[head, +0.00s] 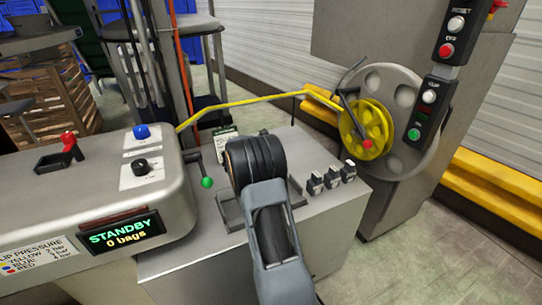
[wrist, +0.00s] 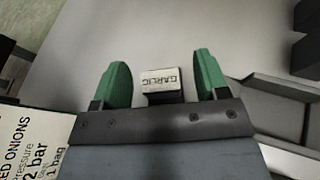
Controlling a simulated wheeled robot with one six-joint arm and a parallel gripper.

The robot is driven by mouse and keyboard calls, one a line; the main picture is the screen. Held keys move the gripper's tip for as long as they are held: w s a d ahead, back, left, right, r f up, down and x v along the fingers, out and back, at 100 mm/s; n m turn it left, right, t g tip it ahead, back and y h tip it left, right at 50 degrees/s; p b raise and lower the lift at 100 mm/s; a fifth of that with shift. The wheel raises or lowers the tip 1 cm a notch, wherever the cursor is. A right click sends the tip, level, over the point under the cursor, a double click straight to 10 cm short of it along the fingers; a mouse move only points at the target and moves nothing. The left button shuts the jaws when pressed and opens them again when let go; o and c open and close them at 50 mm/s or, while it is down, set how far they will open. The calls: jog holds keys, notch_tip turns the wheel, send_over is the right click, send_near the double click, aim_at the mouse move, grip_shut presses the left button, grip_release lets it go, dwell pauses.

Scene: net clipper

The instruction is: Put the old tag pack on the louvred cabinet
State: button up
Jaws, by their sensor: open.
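In the wrist view my gripper (wrist: 163,66) is open, with its green fingers apart. A small dark pack with a white label reading GARLIC (wrist: 160,80) lies between the fingers, with a gap on each side. It looks like a tag pack; I cannot tell whether it is the old one. In the head view my arm reaches over the grey metal housing (head: 325,215) and hides the gripper. Several small dark pieces with pale tops (head: 331,178) stand in a row to its right. No louvres show clearly, so I cannot identify the louvred cabinet.
A machine with a STANDBY display (head: 121,231) and knobs stands at the left. A green-knobbed lever (head: 206,182) is beside my arm. A yellow reel (head: 366,130) feeds a yellow net strand across the back. A button panel (head: 436,85) hangs at the right.

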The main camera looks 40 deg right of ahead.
jog(key=v, duration=0.5)
jog(key=shift+p, duration=0.3)
jog(key=s+a+r+m+t+y, duration=0.1)
jog(key=s+a+m+y, duration=0.5)
jog(key=a, duration=0.9)
jog(key=s+a+r+m+y, duration=0.2)
jog(key=s+a+m+y, duration=0.5)
jog(key=s+a+m, duration=0.6)
jog(key=s+a, duration=0.2)
jog(key=a, duration=0.1)
jog(key=shift+t, duration=0.4)
jog(key=shift+s+d+r, duration=0.1)
